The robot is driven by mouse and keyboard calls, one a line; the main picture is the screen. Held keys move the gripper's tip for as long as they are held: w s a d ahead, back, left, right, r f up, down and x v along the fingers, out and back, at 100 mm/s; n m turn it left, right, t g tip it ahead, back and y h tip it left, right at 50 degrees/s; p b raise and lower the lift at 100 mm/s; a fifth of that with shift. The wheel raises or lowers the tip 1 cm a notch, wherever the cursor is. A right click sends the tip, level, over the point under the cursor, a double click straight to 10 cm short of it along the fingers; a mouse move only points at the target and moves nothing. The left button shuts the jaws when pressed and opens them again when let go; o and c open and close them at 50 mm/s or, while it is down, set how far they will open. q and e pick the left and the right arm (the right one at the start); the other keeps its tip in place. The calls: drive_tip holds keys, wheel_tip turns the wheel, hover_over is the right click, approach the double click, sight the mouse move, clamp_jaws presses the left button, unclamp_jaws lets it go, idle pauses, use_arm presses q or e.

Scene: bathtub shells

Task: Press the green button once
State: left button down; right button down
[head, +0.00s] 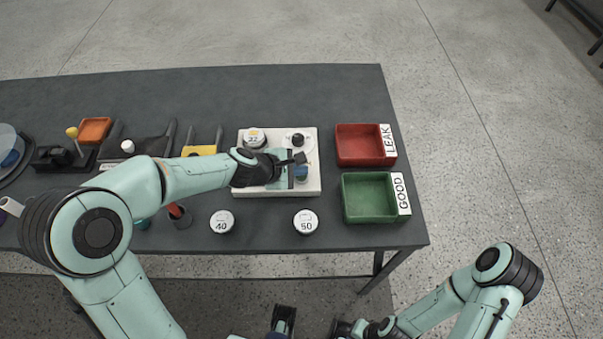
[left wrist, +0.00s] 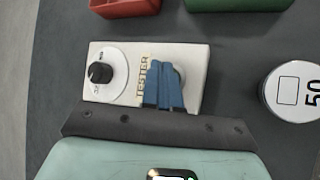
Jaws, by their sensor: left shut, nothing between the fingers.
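The white tester box (head: 310,187) lies on the dark table. It has a dial with a black knob (head: 298,139), which also shows in the left wrist view (left wrist: 100,73). My left gripper (head: 301,172) is over the right part of the box, its blue fingers shut and empty. In the left wrist view these fingers (left wrist: 165,85) cover part of a pale round area on the tester (left wrist: 181,74). I see no green button; it may be hidden under the fingers. Contact cannot be told. My right arm is at the lower right, its gripper unclear at the bottom edge.
A red tray (head: 340,160) marked LEAK and a green tray (head: 347,214) marked GOOD stand right of the tester. Round pieces marked 40 (head: 222,222) and 50 (head: 306,222) lie in front. Another round piece (head: 254,137) sits at the box's back left.

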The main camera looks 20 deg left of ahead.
sight(299, 178)
use_arm(q)
drive_tip(key=shift+f, duration=0.35)
use_arm(e)
drive_tip(key=shift+f, duration=0.3)
use_arm(q)
drive_tip(key=shift+r, duration=0.1)
use_arm(e)
drive_tip(key=shift+r, duration=0.1)
use_arm(q)
drive_tip(key=shift+r+p, duration=0.55)
drive_tip(key=shift+r, duration=0.2)
use_arm(e)
drive_tip(key=shift+w+r, duration=0.15)
drive_tip(key=shift+r, duration=0.55)
